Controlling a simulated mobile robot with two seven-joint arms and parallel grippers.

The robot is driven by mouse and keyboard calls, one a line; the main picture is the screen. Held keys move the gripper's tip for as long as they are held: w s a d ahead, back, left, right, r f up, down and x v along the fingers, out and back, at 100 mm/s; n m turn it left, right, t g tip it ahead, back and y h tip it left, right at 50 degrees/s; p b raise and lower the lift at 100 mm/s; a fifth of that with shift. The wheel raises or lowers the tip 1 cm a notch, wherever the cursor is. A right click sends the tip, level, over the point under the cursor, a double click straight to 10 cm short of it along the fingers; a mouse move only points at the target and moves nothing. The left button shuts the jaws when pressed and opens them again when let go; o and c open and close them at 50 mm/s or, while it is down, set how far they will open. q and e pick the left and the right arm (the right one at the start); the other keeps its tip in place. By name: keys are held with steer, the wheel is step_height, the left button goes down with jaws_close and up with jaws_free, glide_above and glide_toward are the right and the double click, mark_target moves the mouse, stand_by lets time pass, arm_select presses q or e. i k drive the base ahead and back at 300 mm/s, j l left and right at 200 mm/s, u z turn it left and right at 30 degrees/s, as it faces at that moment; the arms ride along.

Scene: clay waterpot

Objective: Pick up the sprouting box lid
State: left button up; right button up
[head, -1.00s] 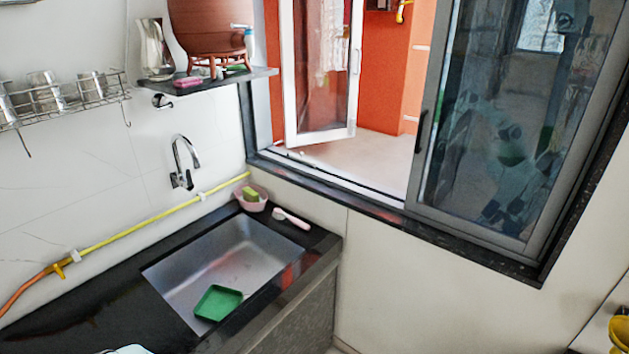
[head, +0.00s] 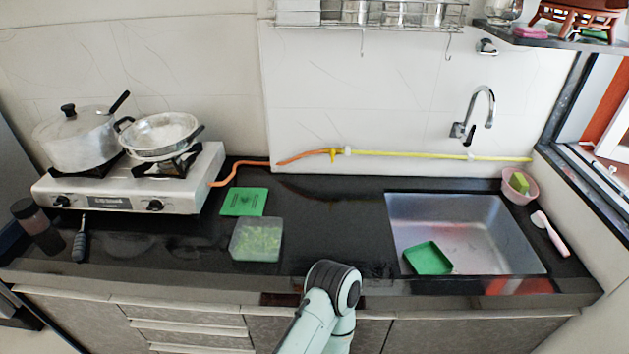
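A flat green lid with dark slots (head: 244,201) lies on the black counter, just right of the stove. In front of it stands a clear box with green sprouts in it (head: 257,240); the lid is apart from the box. A shallow green tray (head: 427,258) sits in the sink. A pale arm link of mine with a dark joint rises from the bottom edge, in front of the counter. Neither of my grippers shows in the head view.
A white stove (head: 130,185) with a lidded pot (head: 78,142) and a pan (head: 160,133) stands left. A dark jar (head: 36,222) stands beside it. The steel sink (head: 470,222) is right, with a faucet (head: 480,115) behind. The counter between box and sink is clear.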

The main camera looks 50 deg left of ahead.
mark_target(238, 202)
steer(key=u, duration=2.4)
steer(key=k+l+u, duration=0.1)
steer(key=u, duration=0.15)
steer(key=k+u, duration=0.3)
steer(key=i+l, duration=0.05)
steer(key=i, duration=0.05)
